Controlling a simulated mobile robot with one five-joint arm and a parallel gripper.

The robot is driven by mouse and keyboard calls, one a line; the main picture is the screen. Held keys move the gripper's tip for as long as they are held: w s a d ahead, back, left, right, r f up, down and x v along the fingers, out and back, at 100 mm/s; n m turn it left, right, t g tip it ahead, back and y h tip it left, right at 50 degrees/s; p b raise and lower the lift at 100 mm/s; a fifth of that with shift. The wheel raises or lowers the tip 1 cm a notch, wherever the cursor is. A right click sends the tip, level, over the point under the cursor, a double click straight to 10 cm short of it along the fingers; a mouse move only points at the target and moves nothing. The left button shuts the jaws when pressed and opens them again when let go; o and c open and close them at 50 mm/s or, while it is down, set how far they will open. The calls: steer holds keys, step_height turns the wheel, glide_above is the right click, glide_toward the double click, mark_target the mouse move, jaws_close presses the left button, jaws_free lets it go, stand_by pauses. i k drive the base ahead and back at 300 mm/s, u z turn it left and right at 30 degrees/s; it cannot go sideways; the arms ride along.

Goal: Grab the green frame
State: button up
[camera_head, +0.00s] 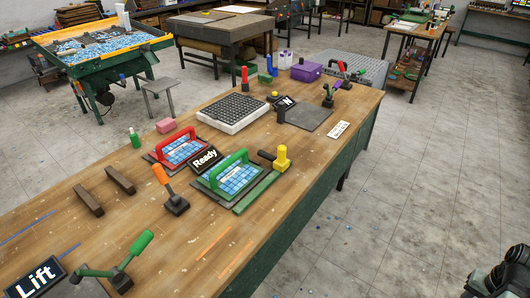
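The green frame (229,162) has a raised arched handle and lies around a sheet of blue mosaic tiles on a dark board. It sits near the front edge of the wooden workbench (125,225), right of a black sign reading "Ready" (205,158). A similar red frame (180,141) with blue tiles lies to its upper left. A dark mechanical part at the lower right corner, seemingly my gripper (505,275), is cut off by the picture edge. It is well away from the frame, over the floor. Its fingers cannot be made out.
An orange-handled tool (161,175) stands left of the green frame, and a yellow-topped tool (281,157) stands to its right. A green bar (256,192) lies along its right side. A white grid tray (233,112) is farther back.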

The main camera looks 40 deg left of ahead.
mark_target(229, 178)
steer(key=u, duration=0.05)
steer(key=i, duration=2.45)
steer(key=u, duration=5.1)
steer(key=i, duration=1.05)
steer(key=z, duration=0.15)
